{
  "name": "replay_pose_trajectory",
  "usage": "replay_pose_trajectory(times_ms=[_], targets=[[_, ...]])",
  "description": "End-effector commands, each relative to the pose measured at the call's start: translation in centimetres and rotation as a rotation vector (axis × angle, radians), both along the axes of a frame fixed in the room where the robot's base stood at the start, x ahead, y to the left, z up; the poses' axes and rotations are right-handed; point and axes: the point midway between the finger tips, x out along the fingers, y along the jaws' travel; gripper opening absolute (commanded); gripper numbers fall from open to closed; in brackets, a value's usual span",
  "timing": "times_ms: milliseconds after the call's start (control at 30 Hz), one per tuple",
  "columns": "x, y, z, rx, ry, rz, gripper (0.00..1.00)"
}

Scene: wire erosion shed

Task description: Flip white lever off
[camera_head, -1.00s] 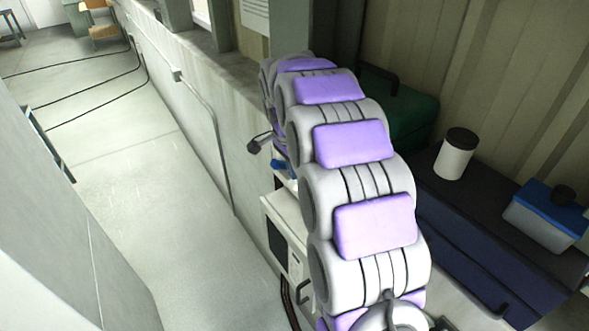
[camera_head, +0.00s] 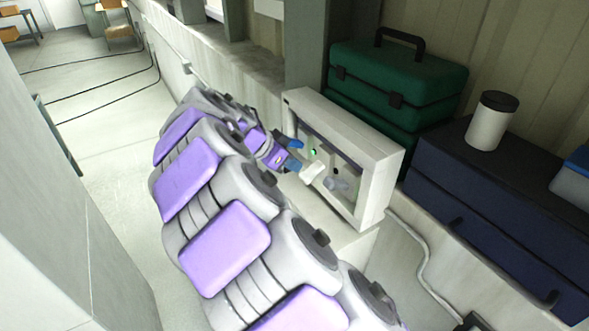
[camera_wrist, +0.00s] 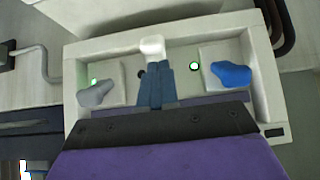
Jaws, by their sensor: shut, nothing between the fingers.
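The white lever (camera_wrist: 152,46) sits in the middle of a white panel box (camera_wrist: 215,30), between a grey lever (camera_wrist: 97,94) on the left and a blue lever (camera_wrist: 231,74) on the right in the wrist view. My gripper (camera_wrist: 154,66) is shut and empty, its blue fingers right at the white lever's lower side; I cannot tell whether they touch. In the head view the white lever (camera_head: 314,170) shows just off my gripper's tips (camera_head: 297,165), with the grey lever (camera_head: 338,185) beside it. Part of the white lever's mount is hidden by the fingers.
Green lights (camera_wrist: 194,67) glow on the panel. The box's raised rim surrounds the levers. A green case (camera_head: 400,85), a white canister (camera_head: 490,120) and a dark blue case (camera_head: 490,215) stand to the right.

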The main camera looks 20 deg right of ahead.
Motion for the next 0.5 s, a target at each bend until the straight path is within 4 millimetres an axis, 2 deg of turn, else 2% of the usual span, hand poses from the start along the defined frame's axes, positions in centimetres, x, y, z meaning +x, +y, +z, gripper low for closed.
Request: replay_pose_trajectory(times_ms=[500], targets=[[0.19, -0.97, 0.93, 0.008, 0.0, -0.002, 0.0]])
